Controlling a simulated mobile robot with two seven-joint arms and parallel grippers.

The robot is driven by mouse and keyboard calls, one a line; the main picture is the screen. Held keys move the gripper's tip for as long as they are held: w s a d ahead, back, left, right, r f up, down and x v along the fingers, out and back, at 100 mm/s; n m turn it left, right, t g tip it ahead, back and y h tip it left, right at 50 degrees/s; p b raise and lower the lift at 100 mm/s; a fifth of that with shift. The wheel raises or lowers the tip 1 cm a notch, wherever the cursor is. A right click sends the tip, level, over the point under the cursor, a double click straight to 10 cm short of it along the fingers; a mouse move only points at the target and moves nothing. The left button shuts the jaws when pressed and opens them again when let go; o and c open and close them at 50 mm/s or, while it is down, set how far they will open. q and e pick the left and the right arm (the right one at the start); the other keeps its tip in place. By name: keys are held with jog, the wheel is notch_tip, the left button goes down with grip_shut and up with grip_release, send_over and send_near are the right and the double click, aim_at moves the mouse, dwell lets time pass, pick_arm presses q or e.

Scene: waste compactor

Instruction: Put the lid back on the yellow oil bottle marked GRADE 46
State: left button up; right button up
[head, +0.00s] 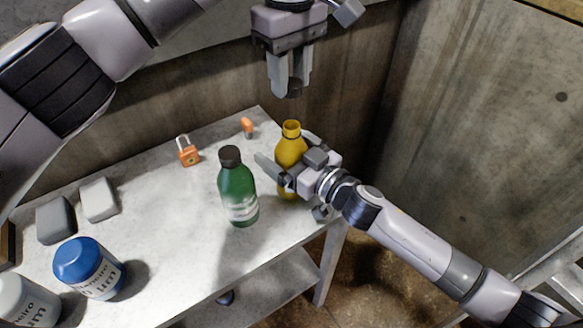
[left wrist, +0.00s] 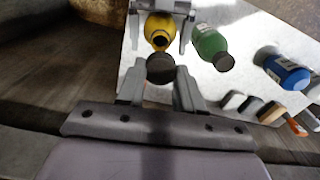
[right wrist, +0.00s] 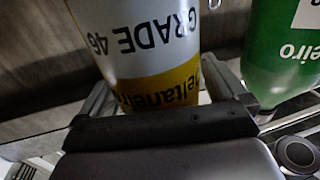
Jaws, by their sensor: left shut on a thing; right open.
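The yellow oil bottle (head: 291,150) stands upright and open-mouthed near the table's right end. Its GRADE 46 label (right wrist: 145,38) shows in the right wrist view. My right gripper (head: 282,148) is open, with a finger on either side of the bottle. My left gripper (head: 290,90) is above the bottle, pointing down. In the left wrist view it is shut on a dark round lid (left wrist: 160,68), which sits at its fingertips, apart from the bottle's open mouth (left wrist: 159,41). In the head view the lid cannot be made out.
A capped green bottle (head: 238,188) stands close left of the yellow bottle. An orange padlock (head: 188,152) and a small orange object (head: 247,127) lie behind. Grey blocks (head: 99,199) and a blue-lidded jar (head: 90,268) are at left. A wall (head: 200,110) stands behind the table.

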jog(key=c, duration=1.4)
pick_arm(q)
jog(key=shift+f, duration=2.5)
pick_arm(e)
jog(key=shift+c, duration=0.2)
pick_arm(q)
jog(key=shift+f, duration=0.85)
jog(key=shift+f, duration=0.6)
